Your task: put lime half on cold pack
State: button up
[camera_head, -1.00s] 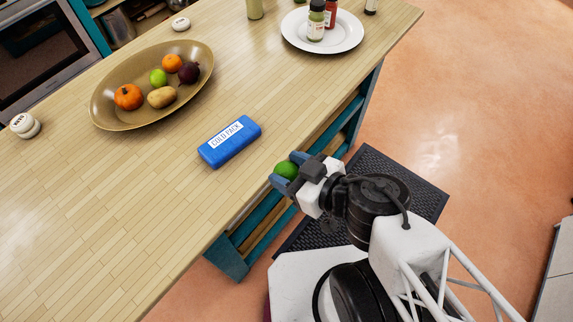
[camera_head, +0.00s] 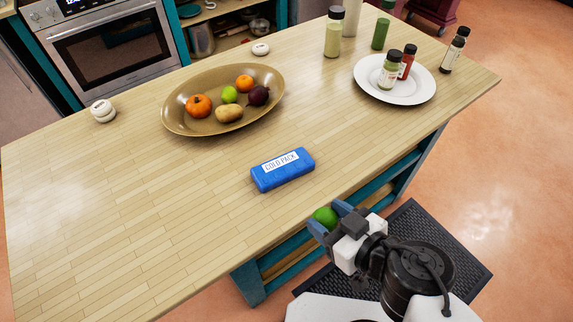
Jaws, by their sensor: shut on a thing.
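The cold pack (camera_head: 283,169) is a blue block with a white label. It lies flat on the wooden counter near its front edge, with nothing on it. My gripper (camera_head: 325,218) is shut on a green lime half (camera_head: 326,216), which sits between the blue fingertips. The gripper is in front of the counter edge, below and to the right of the cold pack and apart from it. The fingers hide part of the lime, and its cut face does not show.
A brown oval bowl (camera_head: 180,124) holds several fruits and vegetables, including a round green one. A white plate (camera_head: 420,95) carries bottles at the right. Further bottles stand at the back right. The counter (camera_head: 130,190) left of the cold pack is clear.

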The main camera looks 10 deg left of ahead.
jog(key=shift+w+a, duration=0.25)
jog(key=shift+w, duration=0.1)
jog(key=shift+w+a+f, duration=0.25)
jog(key=shift+w+a, duration=1.1)
jog(key=shift+w, duration=0.8)
jog(key=shift+w+a+f, duration=0.25)
jog(key=shift+w+a, duration=1.1)
jog(key=shift+w, duration=0.75)
jog(key=shift+w+a+f, duration=0.25)
jog(key=shift+w+a, duration=1.1)
jog(key=shift+w, duration=0.8)
jog(key=shift+f, duration=1.75)
jog(key=shift+f, duration=0.1)
jog(key=o, duration=1)
jog(key=shift+s+d+r, duration=0.25)
jog(key=v, duration=1.1)
